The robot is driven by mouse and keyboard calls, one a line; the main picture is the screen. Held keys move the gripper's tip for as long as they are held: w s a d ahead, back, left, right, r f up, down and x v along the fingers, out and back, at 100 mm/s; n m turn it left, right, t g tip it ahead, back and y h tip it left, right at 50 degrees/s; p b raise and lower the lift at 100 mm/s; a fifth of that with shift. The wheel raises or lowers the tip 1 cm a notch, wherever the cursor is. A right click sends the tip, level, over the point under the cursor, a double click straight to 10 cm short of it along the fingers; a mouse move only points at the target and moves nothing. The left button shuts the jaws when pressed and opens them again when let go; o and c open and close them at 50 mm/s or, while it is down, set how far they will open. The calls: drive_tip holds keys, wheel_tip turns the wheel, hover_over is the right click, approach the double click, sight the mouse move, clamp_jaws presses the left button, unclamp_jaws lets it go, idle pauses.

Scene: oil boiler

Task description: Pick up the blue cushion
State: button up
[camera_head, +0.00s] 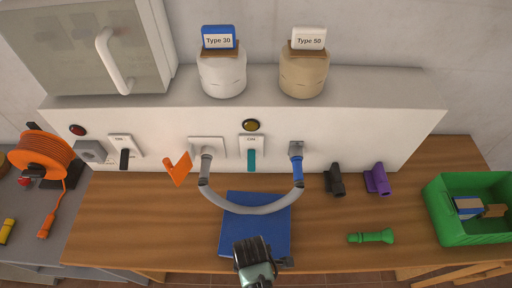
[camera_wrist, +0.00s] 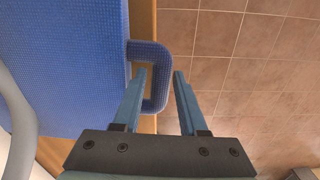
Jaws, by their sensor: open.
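The blue cushion (camera_head: 232,238) lies flat on the wooden table near its front edge. In the wrist view the cushion (camera_wrist: 62,65) fills the left side, and its blue loop handle (camera_wrist: 163,62) sticks out past the table edge over the floor. My gripper (camera_wrist: 160,74) is open, with one finger appearing inside the loop and the other outside it. The outer bar of the loop shows between the fingers; contact cannot be told. In the head view my wrist covers the cushion's front part, and the fingers cannot be made out clearly.
A grey hose (camera_head: 245,209) sags across the cushion's back part, joined to two fittings on the white panel (camera_head: 350,115). A green flashlight (camera_head: 371,237), black and purple pieces (camera_head: 377,179) and a green crate (camera_head: 438,213) are to the right. Bare table lies left of the cushion.

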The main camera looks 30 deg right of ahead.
clamp_jaws()
